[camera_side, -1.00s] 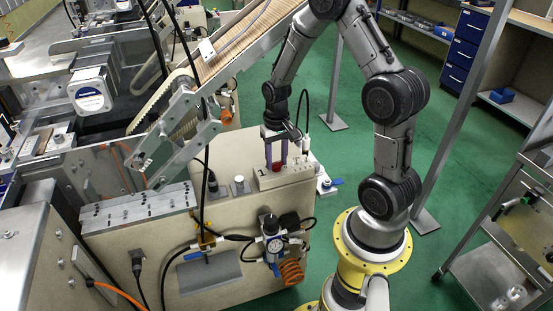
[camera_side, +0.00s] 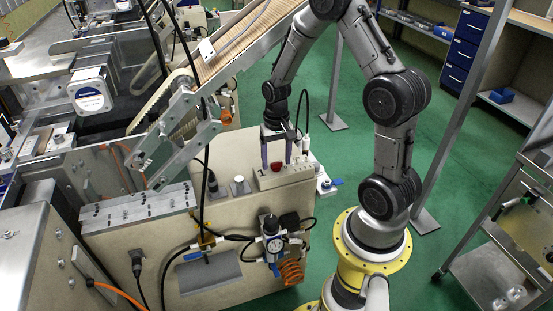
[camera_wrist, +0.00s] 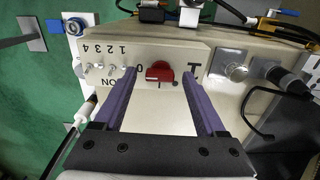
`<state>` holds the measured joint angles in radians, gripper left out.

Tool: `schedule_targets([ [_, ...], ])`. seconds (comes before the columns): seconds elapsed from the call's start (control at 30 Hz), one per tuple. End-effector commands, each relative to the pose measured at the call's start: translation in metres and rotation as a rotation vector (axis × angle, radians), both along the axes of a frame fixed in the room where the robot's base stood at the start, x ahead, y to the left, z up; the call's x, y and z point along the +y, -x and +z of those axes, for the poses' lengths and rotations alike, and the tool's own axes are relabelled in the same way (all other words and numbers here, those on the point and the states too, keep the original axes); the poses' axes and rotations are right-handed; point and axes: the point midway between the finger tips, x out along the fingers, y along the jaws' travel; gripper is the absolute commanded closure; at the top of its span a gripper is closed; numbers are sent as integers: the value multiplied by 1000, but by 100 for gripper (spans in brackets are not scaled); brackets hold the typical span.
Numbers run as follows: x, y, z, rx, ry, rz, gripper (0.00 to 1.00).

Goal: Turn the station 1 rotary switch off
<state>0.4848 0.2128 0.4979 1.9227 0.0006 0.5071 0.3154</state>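The red rotary switch (camera_wrist: 159,72) sits on the pale panel of the control box (camera_wrist: 160,118), between a "0" mark and a larger mark on its right. In the side view the switch (camera_side: 277,167) shows as a small red knob on the box top. My gripper (camera_side: 277,162) points down over the box with its two purple fingers spread apart. The switch lies between the fingertips, with a gap on each side in the wrist view. No contact shows. Which mark the knob points to is hard to tell.
Several small toggle switches (camera_wrist: 112,69), numbered 1 to 4 and marked ON, stand left of the knob in the wrist view. A silver round button (camera_wrist: 237,72) and a black cable connector (camera_wrist: 285,78) are to the right. A conveyor (camera_side: 235,50) rises behind the box.

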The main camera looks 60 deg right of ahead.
Motion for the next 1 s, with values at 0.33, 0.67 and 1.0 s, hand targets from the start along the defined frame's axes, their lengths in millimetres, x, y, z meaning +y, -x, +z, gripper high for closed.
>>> schedule_targets([
  [0.33, 0, 0, 2, 0, 0, 2, 25],
  [0.67, -1, -1, 57, -6, 3, 2, 25],
  [1.0, 0, 0, 121, -4, 2, 1, 25],
])
